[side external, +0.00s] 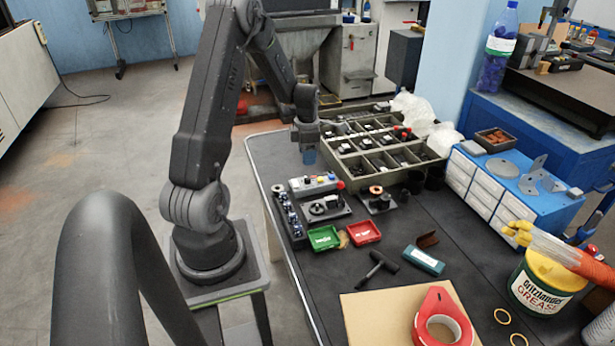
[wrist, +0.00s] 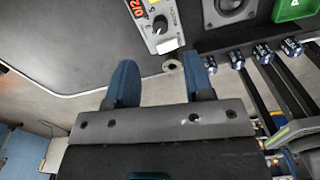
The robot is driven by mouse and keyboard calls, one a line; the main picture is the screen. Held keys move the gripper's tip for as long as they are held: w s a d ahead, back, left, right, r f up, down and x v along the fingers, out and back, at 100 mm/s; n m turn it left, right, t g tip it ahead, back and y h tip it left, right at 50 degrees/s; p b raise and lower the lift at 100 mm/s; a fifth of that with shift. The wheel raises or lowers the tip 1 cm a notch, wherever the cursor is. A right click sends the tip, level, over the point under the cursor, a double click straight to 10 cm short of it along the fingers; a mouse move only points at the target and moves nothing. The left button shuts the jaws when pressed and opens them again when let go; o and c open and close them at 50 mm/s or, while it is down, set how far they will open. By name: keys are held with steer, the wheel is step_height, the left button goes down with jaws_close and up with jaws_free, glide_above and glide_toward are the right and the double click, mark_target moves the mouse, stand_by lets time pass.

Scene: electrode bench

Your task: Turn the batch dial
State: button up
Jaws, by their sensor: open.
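The grey control box (side external: 315,185) lies on the dark bench in the side view, with coloured parts on top and a red end. In the wrist view the near end of the box (wrist: 150,8) shows a red display reading and a dark dial (wrist: 160,22) with a pale pointer and printed marks. The lettering beside the dial is too small to read surely. My gripper (side external: 308,156) is above the bench behind the box in the side view. In the wrist view its two blue fingers (wrist: 157,58) are apart and empty, below the dial and not touching it.
Green (side external: 324,238) and red (side external: 363,233) trays lie in front. A compartment tray (side external: 352,160) stands close to my gripper. The bench edge (wrist: 85,93) is near.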

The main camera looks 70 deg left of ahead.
mark_target(307, 178)
step_height(307, 178, down, 9)
steer(key=shift+r, duration=0.2)
steer(key=shift+c, duration=0.5)
jaws_close()
steer(key=shift+m, duration=3)
